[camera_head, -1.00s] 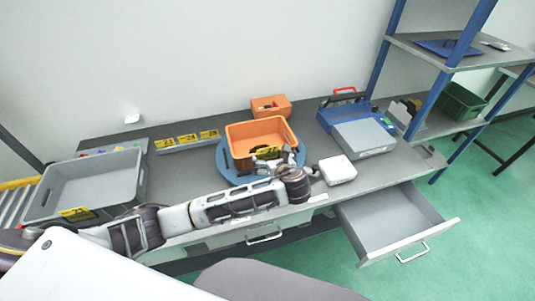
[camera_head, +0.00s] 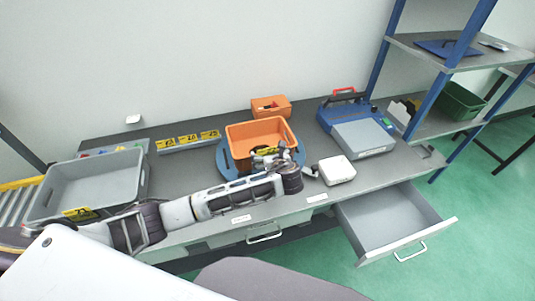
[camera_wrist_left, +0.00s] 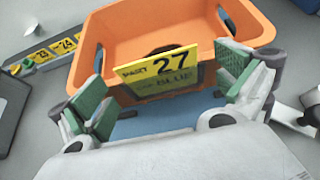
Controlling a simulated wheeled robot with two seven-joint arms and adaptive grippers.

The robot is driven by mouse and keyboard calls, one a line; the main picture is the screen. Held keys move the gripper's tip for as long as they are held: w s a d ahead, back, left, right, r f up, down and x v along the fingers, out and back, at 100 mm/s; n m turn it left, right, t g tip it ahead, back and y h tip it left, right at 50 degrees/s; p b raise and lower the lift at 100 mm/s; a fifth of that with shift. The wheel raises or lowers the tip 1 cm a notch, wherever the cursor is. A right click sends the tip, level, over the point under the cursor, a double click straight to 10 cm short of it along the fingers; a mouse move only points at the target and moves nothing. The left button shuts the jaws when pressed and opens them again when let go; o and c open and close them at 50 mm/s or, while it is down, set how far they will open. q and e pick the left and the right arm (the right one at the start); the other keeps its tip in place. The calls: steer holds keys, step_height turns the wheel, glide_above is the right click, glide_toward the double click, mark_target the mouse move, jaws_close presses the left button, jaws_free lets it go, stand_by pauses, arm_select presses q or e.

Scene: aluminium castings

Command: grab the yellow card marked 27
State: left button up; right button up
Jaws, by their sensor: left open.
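The yellow card marked 27 (camera_wrist_left: 155,76) faces me at the front wall of the orange crate (camera_wrist_left: 110,30) in the left wrist view. Its black digits read clearly. In the head view the card (camera_head: 268,150) is small and partly hidden by my left gripper. My left gripper (camera_wrist_left: 163,88) is open, with one green-padded finger on either side of the card and a gap at each side. In the head view the gripper (camera_head: 275,160) is at the front of the orange crate (camera_head: 250,130). My right gripper is not in view.
The crate stands on a blue round plate (camera_head: 226,160). Other yellow number cards stand in a rail (camera_head: 188,146) to the left. A grey crate (camera_head: 95,180) is at far left, a white box (camera_head: 337,170) at right. An open drawer (camera_head: 395,220) juts out at the front right.

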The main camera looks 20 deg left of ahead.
arm_select(q)
steer(key=shift+w+a+f, duration=0.1)
stand_by(0.4)
steer(key=c, duration=0.9)
